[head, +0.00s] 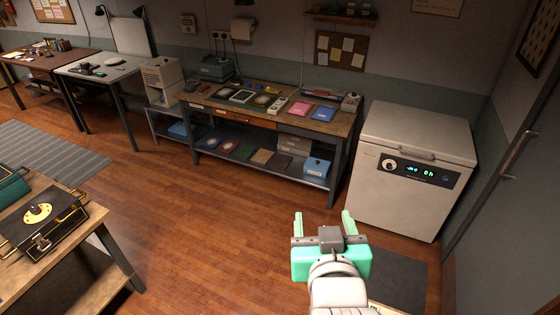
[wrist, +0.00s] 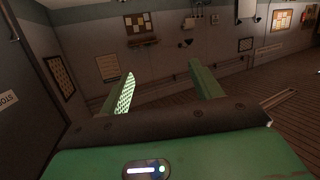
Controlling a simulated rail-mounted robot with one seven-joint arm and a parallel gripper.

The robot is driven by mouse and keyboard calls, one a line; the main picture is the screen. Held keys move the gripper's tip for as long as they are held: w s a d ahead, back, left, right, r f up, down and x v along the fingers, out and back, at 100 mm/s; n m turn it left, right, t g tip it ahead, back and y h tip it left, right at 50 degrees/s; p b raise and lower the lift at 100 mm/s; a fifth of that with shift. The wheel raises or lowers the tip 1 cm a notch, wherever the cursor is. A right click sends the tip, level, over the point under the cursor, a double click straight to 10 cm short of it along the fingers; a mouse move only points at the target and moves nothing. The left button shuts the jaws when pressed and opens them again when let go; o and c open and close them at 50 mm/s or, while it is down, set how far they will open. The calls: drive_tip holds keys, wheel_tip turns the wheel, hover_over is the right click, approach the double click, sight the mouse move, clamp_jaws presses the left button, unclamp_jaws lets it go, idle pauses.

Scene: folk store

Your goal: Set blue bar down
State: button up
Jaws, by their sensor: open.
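My gripper (head: 322,215) is open and empty, its two green fingers standing apart above the wooden floor in the head view. In the wrist view the spread fingers (wrist: 161,70) have nothing between them and face the wall. I cannot make out a blue bar for certain in either view. My gripper is well in front of that bench and touches nothing.
A white chest unit (head: 413,150) with a lit display stands right of the workbench. A blue box (head: 316,167) sits on the bench's lower shelf. A table with a black case (head: 40,222) is at the left front. The floor (head: 200,220) between is clear.

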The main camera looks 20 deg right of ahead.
drive_tip(key=s+a+r+n+t+y+p, duration=0.1)
drive_tip(key=s+a+r+t+p, duration=0.1)
drive_tip(key=a+r, duration=0.4)
drive_tip(key=s+a+r+n+t+y+p, duration=0.1)
drive_tip(key=s+a+r+t, duration=0.3)
drive_tip(key=r, duration=1.2)
drive_tip(key=s+a+r+n+t+y+p, duration=0.1)
drive_tip(key=s+a+r+t+y+p, duration=0.2)
drive_tip(key=a+r, duration=0.5)
drive_tip(key=shift+s+a+r+t, duration=0.45)
drive_tip(key=shift+r+t, duration=0.35)
drive_tip(key=shift+r, duration=0.65)
